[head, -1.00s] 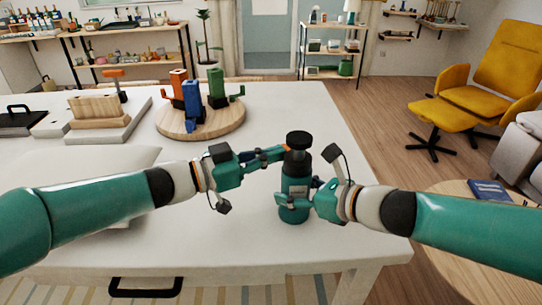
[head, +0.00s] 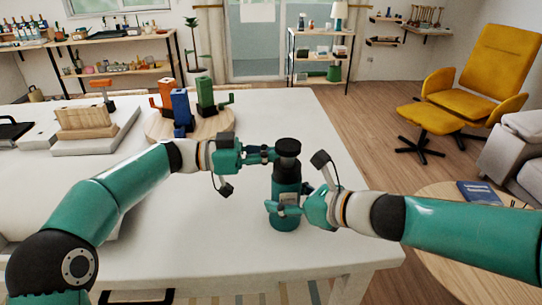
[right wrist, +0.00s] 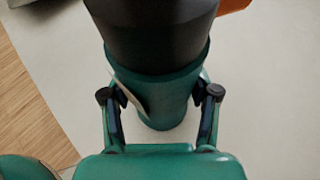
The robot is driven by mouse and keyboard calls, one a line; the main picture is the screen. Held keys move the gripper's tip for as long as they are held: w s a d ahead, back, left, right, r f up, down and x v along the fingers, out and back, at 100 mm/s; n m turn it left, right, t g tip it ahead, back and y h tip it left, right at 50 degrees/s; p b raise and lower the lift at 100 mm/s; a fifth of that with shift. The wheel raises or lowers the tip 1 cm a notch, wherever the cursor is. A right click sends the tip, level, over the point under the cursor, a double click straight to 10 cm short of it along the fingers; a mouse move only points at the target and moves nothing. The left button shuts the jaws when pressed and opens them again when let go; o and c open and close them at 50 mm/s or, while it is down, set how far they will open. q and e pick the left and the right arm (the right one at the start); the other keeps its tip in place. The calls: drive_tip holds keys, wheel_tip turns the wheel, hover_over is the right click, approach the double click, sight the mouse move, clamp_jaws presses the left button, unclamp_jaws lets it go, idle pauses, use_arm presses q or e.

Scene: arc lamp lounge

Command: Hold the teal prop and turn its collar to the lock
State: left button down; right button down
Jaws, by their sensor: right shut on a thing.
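The teal prop (head: 285,180), an upright bottle shape with a pale label patch, stands near the table's right front edge. Its black collar (head: 287,148) is at the top; the collar also shows large in the right wrist view (right wrist: 150,32). My right gripper (head: 288,208) is shut around the teal body below the collar, with one finger on each side in the right wrist view (right wrist: 160,98). My left gripper (head: 268,154) is level with the collar on its left side, fingertips at or close to it. I cannot tell whether they touch or grip it.
A round wooden board (head: 215,128) with orange, blue and green props stands behind on the white table (head: 240,245). A grey slab (head: 100,140) with a wooden block lies at the left. An orange piece (right wrist: 234,5) shows at the right wrist view's top edge. The table's front middle is clear.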

use_arm(q)
drive_tip(key=shift+w+d, duration=0.1)
drive_tip(key=shift+d, duration=0.2)
idle(0.5)
drive_tip(key=a, duration=1.2)
drive_tip(key=shift+w, duration=0.35)
use_arm(e)
drive_tip(key=shift+c, duration=1.1)
unclamp_jaws()
drive_tip(key=shift+s+d+r, duration=0.1)
